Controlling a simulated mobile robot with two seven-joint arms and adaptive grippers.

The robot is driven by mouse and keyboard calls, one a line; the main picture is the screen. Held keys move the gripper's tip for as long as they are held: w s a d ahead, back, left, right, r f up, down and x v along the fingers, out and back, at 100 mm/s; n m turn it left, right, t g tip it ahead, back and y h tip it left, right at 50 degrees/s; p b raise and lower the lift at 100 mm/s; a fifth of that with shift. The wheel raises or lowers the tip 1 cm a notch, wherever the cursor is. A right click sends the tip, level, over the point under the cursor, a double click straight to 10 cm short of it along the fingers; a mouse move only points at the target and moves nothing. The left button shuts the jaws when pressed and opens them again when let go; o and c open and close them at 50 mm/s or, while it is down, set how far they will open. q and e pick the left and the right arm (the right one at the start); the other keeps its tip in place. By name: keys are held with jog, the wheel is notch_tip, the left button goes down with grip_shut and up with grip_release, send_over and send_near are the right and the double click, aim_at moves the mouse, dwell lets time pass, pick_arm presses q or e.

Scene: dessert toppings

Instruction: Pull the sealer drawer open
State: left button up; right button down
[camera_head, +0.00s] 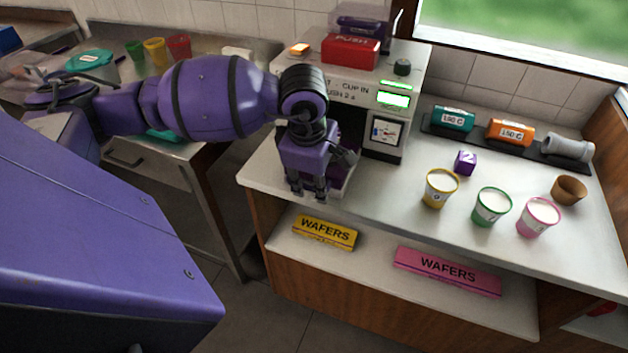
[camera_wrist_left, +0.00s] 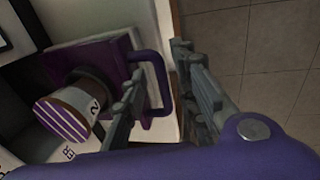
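The sealer (camera_head: 385,85) stands at the back of the white counter, with a red PUSH block on top. Its purple drawer (camera_wrist_left: 80,52) shows in the wrist view with a purple loop handle (camera_wrist_left: 160,82) at its front end. A cup with a striped top (camera_wrist_left: 62,118) and a 2 on its side sits at the drawer. My left gripper (camera_head: 322,190) is in front of the sealer, pointing down, and hides most of the drawer in the head view. In the wrist view its fingers (camera_wrist_left: 165,95) are apart, one on each side of the handle's bar. My right gripper is out of view.
Yellow (camera_head: 440,188), green (camera_head: 491,206) and pink (camera_head: 538,216) cups stand right of the sealer, near a purple cube (camera_head: 465,162). Wafer boxes (camera_head: 325,231) lie on the shelf below. The counter's front edge is close to my gripper.

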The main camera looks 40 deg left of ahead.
pick_arm(q)
notch_tip(320, 180, up, 12)
jog(key=s, duration=0.2)
jog(key=shift+d, duration=0.25)
jog(key=shift+f, duration=0.1)
